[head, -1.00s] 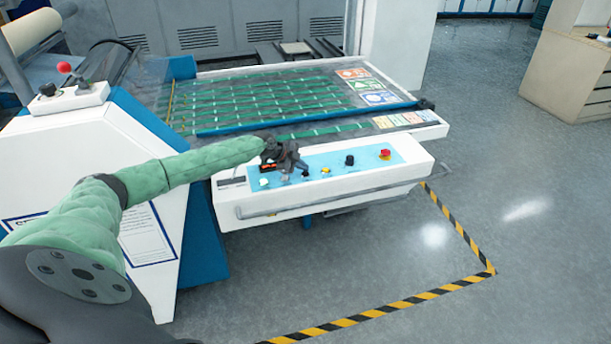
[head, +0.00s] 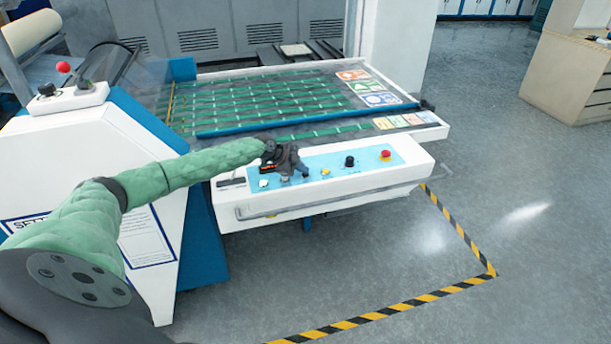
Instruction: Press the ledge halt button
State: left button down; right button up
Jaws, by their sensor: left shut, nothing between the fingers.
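The red mushroom button (head: 385,154) stands on the blue panel (head: 325,158) along the white front ledge (head: 400,180) of the machine, near the panel's right end. My left gripper (head: 297,175) is shut and empty over the left part of this panel, well to the left of the red button. Its fingertips are close to the panel surface; I cannot tell whether they touch. The gripper hides part of the panel beneath it. My right gripper is not in view.
A black knob (head: 350,160), a yellow button (head: 326,172) and a white button (head: 263,183) share the panel. A rail (head: 320,204) runs along the ledge front. Another red knob (head: 63,67) tops the left housing. Striped tape (head: 400,305) marks open floor.

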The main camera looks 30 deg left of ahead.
aim_at(303, 175)
pick_arm(q)
jog(key=shift+f+b, duration=0.3)
dwell(0.4)
jog(key=shift+r, duration=0.9)
jog(key=shift+r+p, duration=0.65)
jog(key=shift+r, duration=1.85)
